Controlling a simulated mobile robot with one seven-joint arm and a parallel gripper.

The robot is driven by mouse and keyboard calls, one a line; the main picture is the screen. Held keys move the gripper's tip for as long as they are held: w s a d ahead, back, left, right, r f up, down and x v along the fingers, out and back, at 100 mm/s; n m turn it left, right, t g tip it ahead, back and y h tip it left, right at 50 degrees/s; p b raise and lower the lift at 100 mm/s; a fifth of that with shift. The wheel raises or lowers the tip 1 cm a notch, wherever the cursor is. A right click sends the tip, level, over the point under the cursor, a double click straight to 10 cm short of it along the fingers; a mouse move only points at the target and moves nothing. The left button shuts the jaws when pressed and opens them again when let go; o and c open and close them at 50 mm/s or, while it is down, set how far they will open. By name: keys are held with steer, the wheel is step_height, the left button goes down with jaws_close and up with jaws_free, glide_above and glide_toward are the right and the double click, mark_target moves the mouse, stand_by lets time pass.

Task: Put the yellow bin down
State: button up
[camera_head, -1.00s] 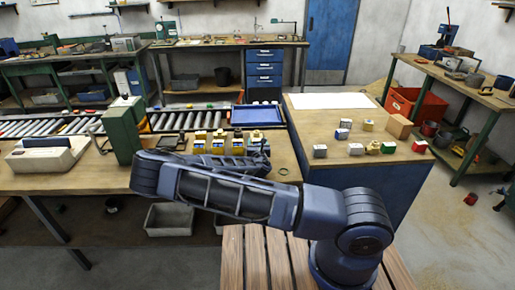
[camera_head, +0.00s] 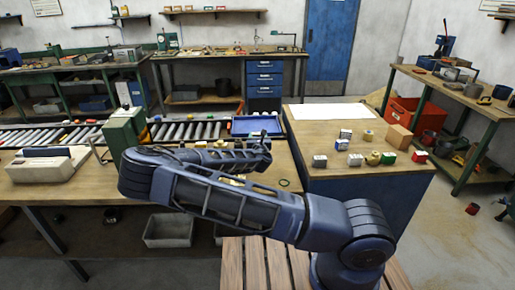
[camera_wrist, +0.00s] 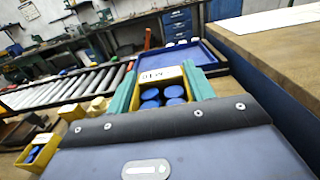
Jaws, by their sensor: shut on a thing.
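In the wrist view, my gripper (camera_wrist: 160,70) has its two teal fingers on either side of a yellow bin (camera_wrist: 161,76). The bin has a pale label on its far wall and several blue round-topped things inside. The gripper is shut on it. A blue tray (camera_wrist: 205,57) lies just beyond the bin; I cannot tell whether the bin touches anything below. In the head view, my arm hides the held bin, and the blue tray (camera_head: 256,126) shows behind the arm's end.
Another yellow bin (camera_wrist: 40,148) with blue contents stands at lower left in the wrist view. A roller conveyor (camera_wrist: 65,88) runs left of the tray. At right, a wooden-topped bench (camera_head: 330,175) carries several small boxes and a white sheet (camera_head: 332,112).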

step_height(320, 180, up, 10)
steer(key=w+d+r+m+h, duration=0.1)
steer(key=w+d+r+h, duration=0.3)
steer(key=d, duration=0.7)
steer(key=w+d+r+m+g+h, duration=0.15)
steer(key=w+d, duration=0.35)
steer(key=d, duration=0.7)
steer(key=w+d+r+m+h, duration=0.15)
steer(key=w+d, duration=0.35)
steer(key=d, duration=0.6)
glide_above(317, 133)
step_height(317, 133, down, 19)
steer(key=shift+f, duration=0.1)
steer(key=o, duration=1)
